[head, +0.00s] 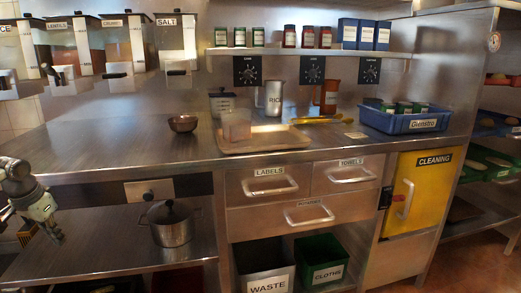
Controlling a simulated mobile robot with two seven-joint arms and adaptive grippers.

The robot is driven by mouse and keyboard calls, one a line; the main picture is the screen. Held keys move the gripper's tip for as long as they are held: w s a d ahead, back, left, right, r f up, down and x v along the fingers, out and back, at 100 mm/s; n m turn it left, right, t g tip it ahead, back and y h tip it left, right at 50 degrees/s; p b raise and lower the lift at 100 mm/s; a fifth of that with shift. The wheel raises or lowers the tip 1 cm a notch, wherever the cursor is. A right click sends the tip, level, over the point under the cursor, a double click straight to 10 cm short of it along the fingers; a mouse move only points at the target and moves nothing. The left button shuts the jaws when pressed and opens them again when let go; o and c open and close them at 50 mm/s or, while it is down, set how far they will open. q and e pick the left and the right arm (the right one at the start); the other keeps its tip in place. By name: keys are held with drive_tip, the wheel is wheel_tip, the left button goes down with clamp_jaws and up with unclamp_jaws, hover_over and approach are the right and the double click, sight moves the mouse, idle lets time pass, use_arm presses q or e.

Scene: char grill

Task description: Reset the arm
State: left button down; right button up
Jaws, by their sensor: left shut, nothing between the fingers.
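My left gripper (56,237) is at the left edge of the head view, low, in front of the steel counter. It points down and to the right. Its fingers are shut with nothing between them. It is apart from the counter's front edge and from the pot on the shelf below. My right gripper is not in view.
The steel counter (90,150) is mostly bare on its left. A wooden tray (285,143), a small bowl (183,123) and a blue bin (400,122) stand on it. A lidded pot (171,224) sits on the lower shelf. Labelled drawers (268,185) are closed.

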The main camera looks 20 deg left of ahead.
use_arm(q)
drive_tip(key=s+d+f+g, duration=0.15)
drive_tip(key=s+f, duration=0.25)
drive_tip(key=f, duration=0.6)
drive_tip(key=s+d+f, duration=0.2)
drive_tip(key=s+f, duration=0.2)
drive_tip(key=f, duration=0.6)
drive_tip(key=s+d+f+m, duration=0.1)
drive_tip(key=s+d+f, duration=0.2)
drive_tip(key=d+f, duration=0.3)
drive_tip(key=s+d+f, duration=0.3)
drive_tip(key=d+f, duration=0.2)
drive_tip(key=f, duration=0.3)
drive_tip(key=s+d+f+m, duration=0.1)
drive_tip(key=d+f, duration=0.4)
drive_tip(key=d, duration=0.8)
drive_tip(key=s+d+f+m, duration=0.1)
drive_tip(key=d+f, duration=0.4)
drive_tip(key=d, duration=0.8)
drive_tip(key=shift+s+t, duration=0.45)
drive_tip(key=shift+s, duration=0.4)
